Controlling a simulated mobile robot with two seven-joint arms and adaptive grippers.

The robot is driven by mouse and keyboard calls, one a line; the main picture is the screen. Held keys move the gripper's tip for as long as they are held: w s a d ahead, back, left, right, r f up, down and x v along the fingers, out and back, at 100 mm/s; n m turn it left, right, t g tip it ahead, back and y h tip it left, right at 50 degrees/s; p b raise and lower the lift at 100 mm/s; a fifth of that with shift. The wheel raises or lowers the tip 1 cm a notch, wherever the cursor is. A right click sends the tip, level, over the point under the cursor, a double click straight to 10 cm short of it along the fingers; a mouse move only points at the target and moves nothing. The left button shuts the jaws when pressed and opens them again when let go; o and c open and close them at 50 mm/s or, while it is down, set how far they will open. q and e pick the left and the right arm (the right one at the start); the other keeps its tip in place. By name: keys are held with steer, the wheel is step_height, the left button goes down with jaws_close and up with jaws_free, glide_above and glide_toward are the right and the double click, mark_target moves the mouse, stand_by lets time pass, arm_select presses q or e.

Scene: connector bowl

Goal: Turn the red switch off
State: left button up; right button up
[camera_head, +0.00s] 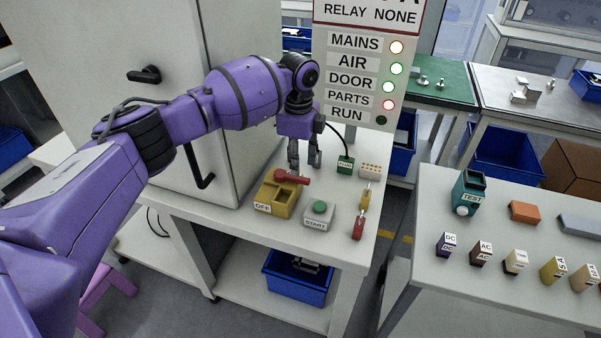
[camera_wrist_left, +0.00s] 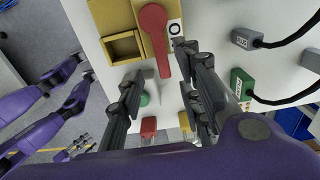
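The red switch (camera_head: 292,177) is a lever on a yellow box (camera_head: 265,197) on the white bench. The box has an OFF label at its front left corner. The lever points right, away from that label. My left gripper (camera_head: 305,166) is just above the lever, fingers pointing down and apart. In the left wrist view, the red lever (camera_wrist_left: 153,28) runs from the yellow box (camera_wrist_left: 118,20) toward the gap between the open fingers (camera_wrist_left: 158,62). I cannot tell whether a finger touches it.
A green START button (camera_head: 320,207) stands right of the yellow box. A signal panel (camera_head: 355,75) stands behind, and a grey cabinet (camera_head: 90,60) is at the left.

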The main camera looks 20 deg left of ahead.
mark_target(299, 177)
arm_select(q)
steer(key=shift+w+f, duration=0.2)
steer(key=shift+f, duration=2.4)
jaws_close()
